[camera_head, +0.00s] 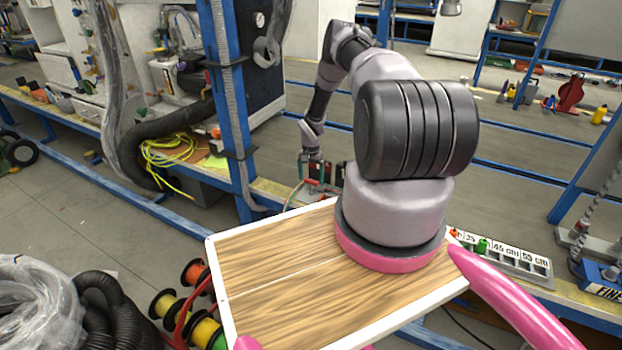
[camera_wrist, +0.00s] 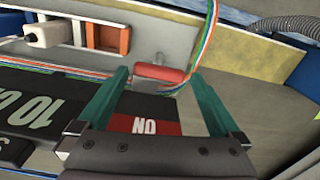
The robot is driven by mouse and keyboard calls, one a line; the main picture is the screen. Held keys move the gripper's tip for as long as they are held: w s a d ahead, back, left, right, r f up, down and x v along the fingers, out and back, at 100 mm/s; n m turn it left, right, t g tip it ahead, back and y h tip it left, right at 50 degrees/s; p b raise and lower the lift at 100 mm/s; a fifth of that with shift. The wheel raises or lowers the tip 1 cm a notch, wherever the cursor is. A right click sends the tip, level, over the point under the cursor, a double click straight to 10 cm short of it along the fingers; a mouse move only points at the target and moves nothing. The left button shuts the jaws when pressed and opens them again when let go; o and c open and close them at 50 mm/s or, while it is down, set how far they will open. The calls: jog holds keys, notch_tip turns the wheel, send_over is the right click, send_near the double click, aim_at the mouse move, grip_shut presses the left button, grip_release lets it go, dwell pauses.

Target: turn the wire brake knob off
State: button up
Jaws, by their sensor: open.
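My gripper (camera_head: 320,172) is open over the workbench in the head view, beyond my arm's base. In the wrist view its two green fingers (camera_wrist: 158,76) stand apart with nothing clamped between them. A red rounded piece (camera_wrist: 163,77), which may be the wire brake knob, lies between the fingertips, with coloured wires at its right end. I cannot tell whether the fingers touch it. A black block with a red label (camera_wrist: 144,125) and white letters, seemingly "ON" turned around, sits below it, partly hidden by my gripper. The knob's setting cannot be read.
A black block with white digits (camera_wrist: 40,112) lies left of the gripper. An orange-brown block (camera_wrist: 109,38) and a white device (camera_wrist: 45,35) stand behind it. In the head view, a blue post (camera_head: 228,100) rises left of the gripper, and a numbered strip (camera_head: 505,258) lies at right.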

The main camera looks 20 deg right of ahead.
aim_at(311, 180)
jog(key=shift+f, duration=0.4)
jog(key=c, duration=1.1)
dwell(0.8)
jog(key=o, duration=1.1)
notch_tip(311, 180, up, 11)
